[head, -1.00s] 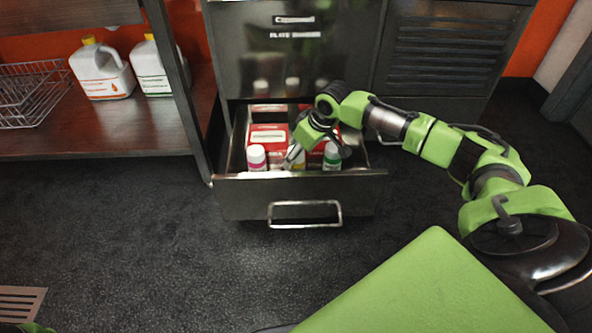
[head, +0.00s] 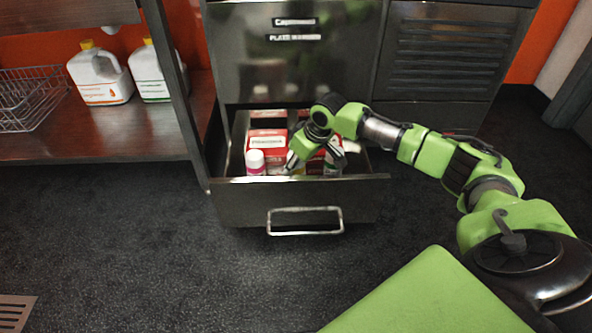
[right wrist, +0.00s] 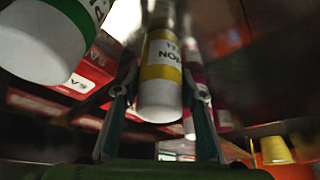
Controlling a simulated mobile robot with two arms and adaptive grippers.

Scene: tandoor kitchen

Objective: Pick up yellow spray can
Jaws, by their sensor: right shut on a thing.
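The yellow spray can has a white body with a yellow label and stands between my right gripper's fingers in the right wrist view (right wrist: 161,72). In the head view only a small yellow-green part of it (head: 298,171) shows behind the drawer front. My right gripper (head: 304,162) reaches down into the open drawer (head: 350,186). Its fingers (right wrist: 160,105) are shut on the can from both sides. Whether the can is off the drawer floor cannot be told. My left gripper is not in view.
A white bottle with a pink band (head: 255,161) stands left of the gripper. A green-banded bottle (right wrist: 50,35) stands close on the other side. A red-and-white box (head: 267,141) lies behind. The drawer front and walls surround them. White jugs (head: 100,75) stand on a shelf at left.

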